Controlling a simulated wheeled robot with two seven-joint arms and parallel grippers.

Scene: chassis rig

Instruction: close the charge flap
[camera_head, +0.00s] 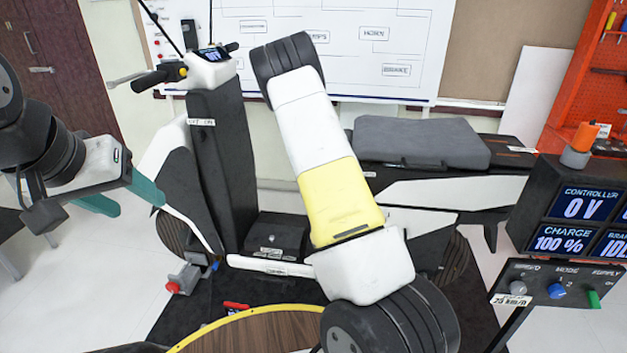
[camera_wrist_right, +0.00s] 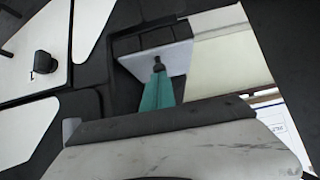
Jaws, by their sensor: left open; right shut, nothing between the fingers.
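In the right wrist view, a pale square plate (camera_wrist_right: 178,57) stands out by a dark recessed part of the scooter; it looks like the charge flap. My right gripper (camera_wrist_right: 158,78) has its teal fingers together and empty. Their tips are over the plate, by a small dark knob; I cannot tell whether they touch it. In the head view my right arm crosses the middle, and neither its gripper nor the flap shows. My left gripper (camera_head: 125,196) is open and empty at the left, apart from the scooter's white front panel.
The scooter (camera_head: 225,160) has a grey seat (camera_head: 420,142). A control panel (camera_head: 562,287) and a display box (camera_head: 575,205) reading charge 100 % stand at the right. A round wooden top with a yellow rim (camera_head: 240,328) lies at the bottom.

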